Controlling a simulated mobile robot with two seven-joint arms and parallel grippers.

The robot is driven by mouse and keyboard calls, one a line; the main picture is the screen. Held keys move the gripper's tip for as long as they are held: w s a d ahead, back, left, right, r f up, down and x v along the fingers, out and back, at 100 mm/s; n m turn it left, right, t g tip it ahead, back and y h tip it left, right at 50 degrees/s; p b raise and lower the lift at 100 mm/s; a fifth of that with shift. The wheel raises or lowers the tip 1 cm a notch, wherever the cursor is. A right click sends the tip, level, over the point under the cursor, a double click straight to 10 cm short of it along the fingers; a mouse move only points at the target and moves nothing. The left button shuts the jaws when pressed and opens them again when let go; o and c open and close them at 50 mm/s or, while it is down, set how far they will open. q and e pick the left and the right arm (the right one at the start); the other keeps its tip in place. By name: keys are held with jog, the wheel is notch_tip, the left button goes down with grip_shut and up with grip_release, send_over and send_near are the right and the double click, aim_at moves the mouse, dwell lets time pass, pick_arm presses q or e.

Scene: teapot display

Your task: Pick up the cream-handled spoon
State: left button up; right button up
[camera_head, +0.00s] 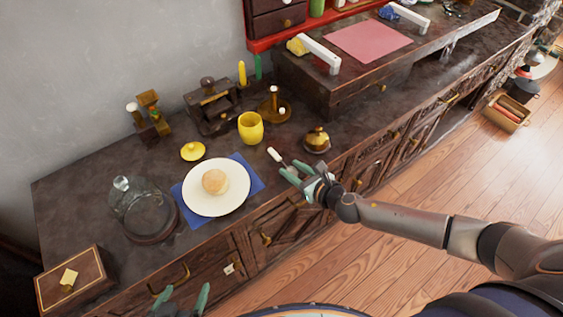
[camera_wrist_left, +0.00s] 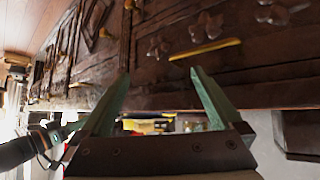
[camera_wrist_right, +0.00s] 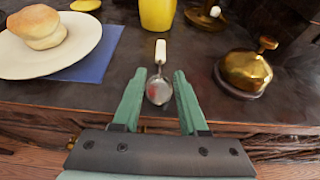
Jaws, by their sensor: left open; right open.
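The cream-handled spoon (camera_wrist_right: 159,82) lies on the dark wooden counter in the right wrist view, its cream handle pointing away and its metal bowl nearest me. My right gripper (camera_wrist_right: 157,82) is open, with its green fingertips on either side of the spoon's bowl; I cannot tell whether they touch it. In the head view the spoon's handle (camera_head: 274,154) shows just beyond the right gripper (camera_head: 294,173). My left gripper (camera_head: 182,292) is open and empty in front of the cabinet, low at the bottom of the head view. The left wrist view shows its open fingers (camera_wrist_left: 158,92) facing the cabinet front.
A brass bell (camera_head: 317,140) stands right of the spoon. A white plate (camera_head: 203,209) with a bun lies on a blue napkin (camera_head: 254,183) to the left. A yellow cup (camera_head: 250,128) stands behind. The counter's front edge (camera_head: 222,234) runs close by.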

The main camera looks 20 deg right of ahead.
aim_at(282, 163)
jog(key=shift+x, duration=1.1)
jog(key=c, duration=0.6)
jog(key=shift+s+f, duration=0.1)
grip_shut()
